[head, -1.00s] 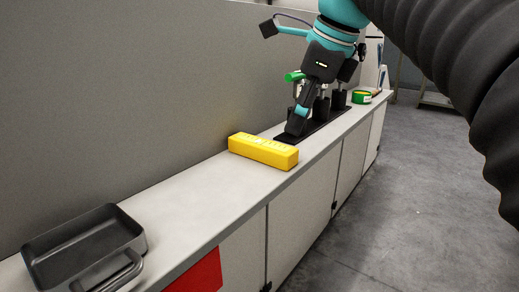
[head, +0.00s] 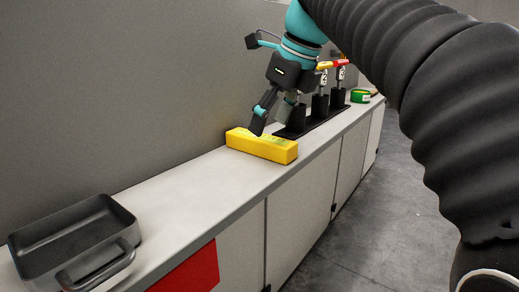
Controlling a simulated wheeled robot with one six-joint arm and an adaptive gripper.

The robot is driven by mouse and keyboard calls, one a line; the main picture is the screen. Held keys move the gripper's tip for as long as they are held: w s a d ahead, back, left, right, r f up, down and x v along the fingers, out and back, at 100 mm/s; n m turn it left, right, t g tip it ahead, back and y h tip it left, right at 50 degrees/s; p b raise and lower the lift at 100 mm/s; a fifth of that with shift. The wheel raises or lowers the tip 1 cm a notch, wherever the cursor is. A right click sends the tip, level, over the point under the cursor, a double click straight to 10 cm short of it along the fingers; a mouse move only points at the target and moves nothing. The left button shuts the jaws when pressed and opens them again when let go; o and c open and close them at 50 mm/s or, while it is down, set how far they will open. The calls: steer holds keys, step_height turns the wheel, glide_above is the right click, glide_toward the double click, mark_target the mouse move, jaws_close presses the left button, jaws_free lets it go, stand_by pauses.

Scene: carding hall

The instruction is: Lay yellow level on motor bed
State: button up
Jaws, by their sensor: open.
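A long yellow bar (head: 262,147) with pale markings on top lies on the grey counter; I take it to be the yellow level. My gripper (head: 270,122) is open and points down just above and behind the bar. Its near finger overlaps the bar's top edge in the picture; I cannot tell whether they touch. Behind it a black rack (head: 318,122) holds upright tools, one with a yellow top (head: 323,66) and one with a red top (head: 341,63). I cannot tell which thing is the motor bed.
A dark grey tray with a handle (head: 126,262) stands on the counter at the near left. A green roll (head: 360,96) is at the far end. The counter between tray and bar is clear. A wall (head: 110,100) runs along the back.

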mark_target(260, 138)
steer(key=shift+w+a+b+x, duration=0.2)
steer(key=shift+b+x, duration=0.2)
steer(key=shift+x, duration=0.95)
steer(key=shift+w+a+b+x, duration=0.15)
steer(key=shift+b+x, duration=0.25)
steer(key=shift+x, duration=0.95)
steer(key=shift+d+r, duration=0.15)
steer(key=shift+r, duration=0.1)
jaws_close()
